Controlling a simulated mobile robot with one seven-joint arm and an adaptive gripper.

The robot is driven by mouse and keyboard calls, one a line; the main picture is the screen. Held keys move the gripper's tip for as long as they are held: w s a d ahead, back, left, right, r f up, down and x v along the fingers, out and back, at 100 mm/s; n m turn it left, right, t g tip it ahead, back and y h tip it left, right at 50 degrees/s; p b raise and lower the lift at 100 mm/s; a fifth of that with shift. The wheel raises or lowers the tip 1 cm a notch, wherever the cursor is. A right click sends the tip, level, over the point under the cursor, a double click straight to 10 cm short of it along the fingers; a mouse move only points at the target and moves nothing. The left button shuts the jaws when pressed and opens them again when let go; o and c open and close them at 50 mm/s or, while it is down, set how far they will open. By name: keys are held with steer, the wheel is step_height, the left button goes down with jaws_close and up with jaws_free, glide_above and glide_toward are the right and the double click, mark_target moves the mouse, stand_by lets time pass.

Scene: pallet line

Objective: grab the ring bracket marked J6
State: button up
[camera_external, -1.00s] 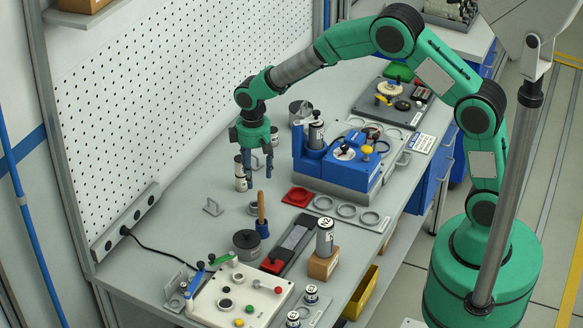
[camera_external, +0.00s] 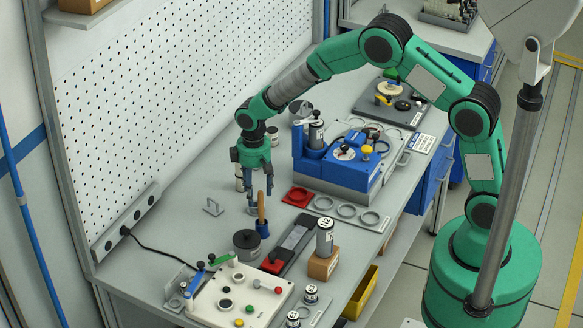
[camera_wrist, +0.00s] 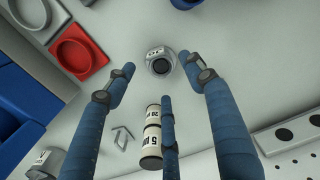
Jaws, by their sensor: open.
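A small grey ring bracket (camera_wrist: 161,64) with a dark round centre and a tab lies on the bench in the wrist view. Marks show on its tab, too small to read surely. In the external view the ring bracket (camera_external: 251,211) is mostly hidden behind my fingers. My gripper (camera_wrist: 160,76) is open and empty, its blue fingers spread around the line to the ring. In the external view my gripper (camera_external: 257,201) points down, low over the ring bracket. I cannot tell whether a fingertip touches it.
A red tray (camera_external: 297,197) and a blue machine (camera_external: 345,168) are to the right.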

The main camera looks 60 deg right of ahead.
mark_target(255, 205)
steer(key=shift+w+f+b, duration=0.1)
steer(key=shift+f+b, duration=0.3)
steer(key=shift+f, duration=2.1)
jaws_close()
steer(key=shift+r, duration=0.8)
step_height(255, 205, up, 2)
steer(key=shift+r+p, duration=0.2)
steer(key=shift+p, duration=0.15)
steer(key=s, duration=1)
steer(key=s+r+p, duration=0.1)
steer(key=s, duration=0.5)
